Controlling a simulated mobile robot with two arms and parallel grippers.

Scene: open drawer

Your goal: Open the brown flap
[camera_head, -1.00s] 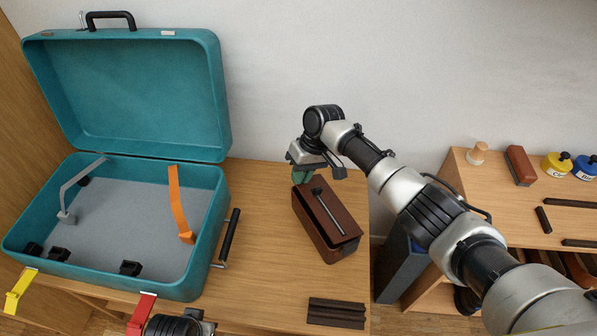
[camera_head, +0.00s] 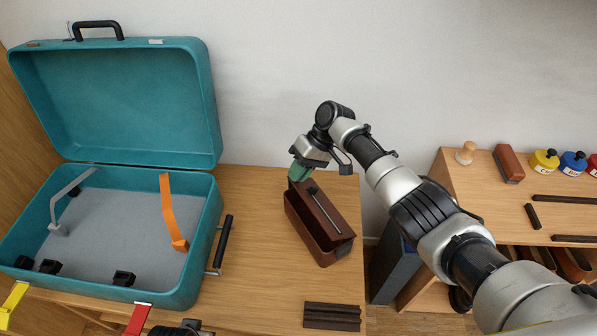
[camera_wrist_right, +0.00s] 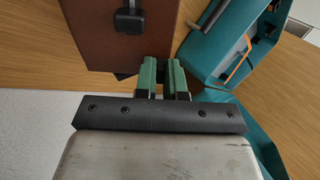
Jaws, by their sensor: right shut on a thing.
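The brown box stands on the wooden table right of the suitcase in the head view. Its brown flap (camera_head: 316,207) is the top, with a grey rod lying along it. My right gripper (camera_head: 298,174) has green fingers and is at the far end of the box, shut on the flap's far edge. That end looks slightly raised. In the right wrist view the green fingers (camera_wrist_right: 163,66) are close together beside the brown surface (camera_wrist_right: 105,40), which carries a black fitting. The fingers hide the exact contact.
An open teal suitcase (camera_head: 196,255) fills the left side, its black handle (camera_head: 223,243) towards the box. A dark ribbed block (camera_head: 332,316) lies near the front edge. A shelf (camera_head: 480,190) with paint pots stands at right. The wall is behind.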

